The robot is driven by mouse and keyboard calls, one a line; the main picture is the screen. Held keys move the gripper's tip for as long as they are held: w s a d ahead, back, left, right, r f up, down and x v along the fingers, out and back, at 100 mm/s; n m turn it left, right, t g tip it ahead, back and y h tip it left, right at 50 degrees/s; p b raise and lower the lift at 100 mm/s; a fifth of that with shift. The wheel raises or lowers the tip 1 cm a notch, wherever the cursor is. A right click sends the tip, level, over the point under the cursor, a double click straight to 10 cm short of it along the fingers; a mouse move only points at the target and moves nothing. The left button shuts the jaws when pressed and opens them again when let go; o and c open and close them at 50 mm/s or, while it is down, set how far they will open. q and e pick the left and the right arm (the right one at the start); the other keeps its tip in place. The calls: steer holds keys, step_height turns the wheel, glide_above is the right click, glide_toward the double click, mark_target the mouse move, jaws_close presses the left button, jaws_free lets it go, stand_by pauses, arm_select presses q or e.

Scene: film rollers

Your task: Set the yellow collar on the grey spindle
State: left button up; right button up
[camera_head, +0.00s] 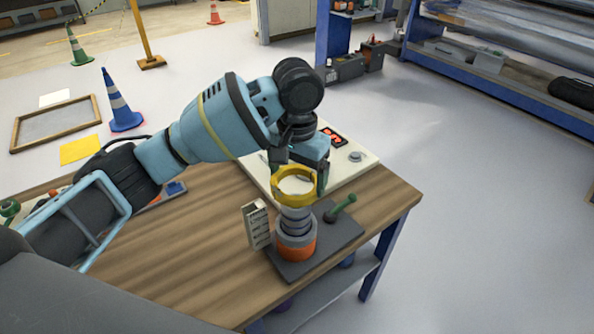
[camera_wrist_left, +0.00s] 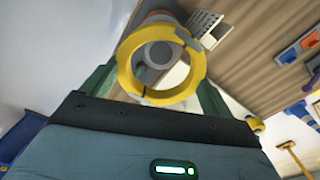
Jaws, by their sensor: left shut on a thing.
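The yellow collar (camera_head: 291,199) is a ring held between the fingers of my left gripper (camera_head: 298,177); it also shows in the left wrist view (camera_wrist_left: 124,74). The grey spindle (camera_head: 295,221) stands upright below it, with grey and orange rings (camera_head: 297,249) at its foot. In the head view the collar's lower edge covers the spindle's top. In the left wrist view, a grey round end of the spindle (camera_wrist_left: 152,73) shows through the collar's opening, left of its middle. I cannot tell whether a gap remains between them. My right gripper is not in view.
The spindle stands on a dark base plate (camera_head: 337,240) near the table's right edge. A green-knobbed lever (camera_head: 341,208) is to its right, a pale slotted block (camera_head: 256,225) to its left. A pale panel with a red display (camera_head: 332,136) lies behind. The wooden table (camera_head: 200,265) is clear at front left.

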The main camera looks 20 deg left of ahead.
arm_select(q)
steer(key=shift+f, duration=0.8)
steer(key=shift+w+f, duration=0.1)
steer(key=shift+f, duration=5.05)
steer(key=o, duration=0.8)
steer(key=shift+r, duration=0.1)
step_height(320, 180, up, 8)
steer(key=shift+f, duration=0.2)
